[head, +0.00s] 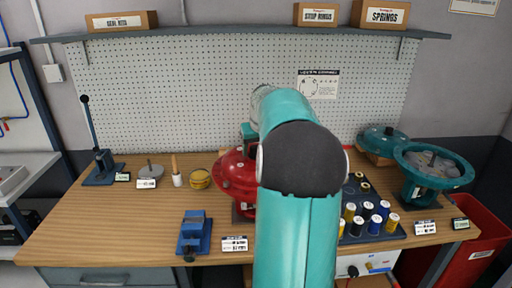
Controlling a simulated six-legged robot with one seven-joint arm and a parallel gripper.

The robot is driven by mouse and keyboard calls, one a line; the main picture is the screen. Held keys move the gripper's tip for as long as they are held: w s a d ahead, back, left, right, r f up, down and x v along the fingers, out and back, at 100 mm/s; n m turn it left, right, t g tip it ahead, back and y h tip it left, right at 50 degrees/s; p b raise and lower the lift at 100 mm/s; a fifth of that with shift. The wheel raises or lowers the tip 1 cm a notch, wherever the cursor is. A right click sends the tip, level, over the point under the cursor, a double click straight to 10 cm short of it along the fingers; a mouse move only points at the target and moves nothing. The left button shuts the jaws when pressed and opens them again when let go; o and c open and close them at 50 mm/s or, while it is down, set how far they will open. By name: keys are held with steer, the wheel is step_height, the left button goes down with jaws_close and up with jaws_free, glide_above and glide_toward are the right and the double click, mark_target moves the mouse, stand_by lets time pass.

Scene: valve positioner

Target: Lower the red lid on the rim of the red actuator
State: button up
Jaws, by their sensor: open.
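A red round body (235,178) stands at the middle of the bench, just left of my arm. Its right side is hidden behind the arm. I cannot tell which part of the red is the actuator and which is the lid, or whether they touch. My teal arm with its dark joint reaches forward over the bench and covers the view there. A small teal part shows just above the red body; I cannot tell what it belongs to. My gripper's fingers are hidden, so I cannot see what is between them.
A blue vise (194,234) stands at the front. A lever press (102,165) is at the left. Colored spools (368,210) stand right of my arm. A teal open housing (428,170) and a teal lid (383,140) are at the right, near a red bin (480,235).

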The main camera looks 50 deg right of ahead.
steer(key=v, duration=1.4)
steer(key=w+a+f+n+t, duration=0.1)
steer(key=a+n, duration=0.1)
steer(key=a, duration=1.2)
steer(key=w+a+f+n, duration=0.1)
steer(key=a+f, duration=0.1)
steer(key=a, duration=1.2)
steer(key=s+a+f+n+y, duration=0.1)
steer(key=s+a+f+n, duration=0.1)
steer(key=s+a+f, duration=0.3)
steer(key=s+a+f+n+t+y, duration=0.1)
steer(key=s+a+f, duration=0.4)
steer(key=a, duration=0.7)
steer(key=shift+s+a+f+n, duration=0.4)
steer(key=shift+s, duration=0.4)
steer(key=c, duration=0.5)
steer(key=shift+d, duration=0.15)
